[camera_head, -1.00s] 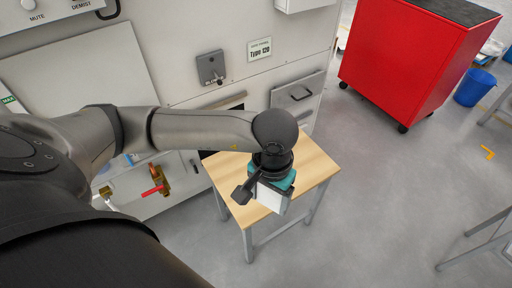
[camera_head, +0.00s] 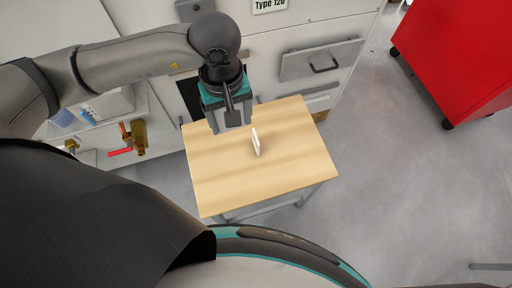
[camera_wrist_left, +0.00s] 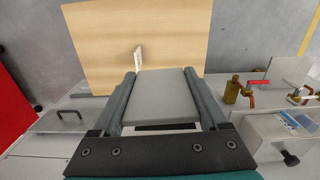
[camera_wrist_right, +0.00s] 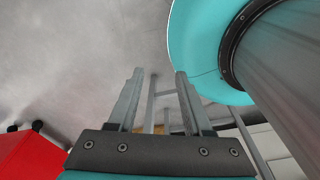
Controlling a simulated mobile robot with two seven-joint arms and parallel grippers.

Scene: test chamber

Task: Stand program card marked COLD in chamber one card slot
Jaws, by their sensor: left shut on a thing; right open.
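My left gripper (camera_head: 230,120) is above the far left part of a small wooden table (camera_head: 215,175). In the left wrist view it is shut on a flat grey plate-like card (camera_wrist_left: 165,97), which spans between both fingers; no marking on it can be read. A thin white card-like piece (camera_head: 256,142) stands upright on the table, apart from the gripper; it also shows in the left wrist view (camera_wrist_left: 138,56), its marking too small to read. My right gripper (camera_wrist_right: 159,76) is open and empty. I cannot make out a card slot on the chamber.
The white chamber front behind the table has a drawer with a handle (camera_head: 322,62) and a "Type 120" label (camera_head: 269,5). A brass valve with a red lever (camera_head: 130,140) is left of the table. A red cabinet (camera_head: 455,55) stands at right. Floor between is clear.

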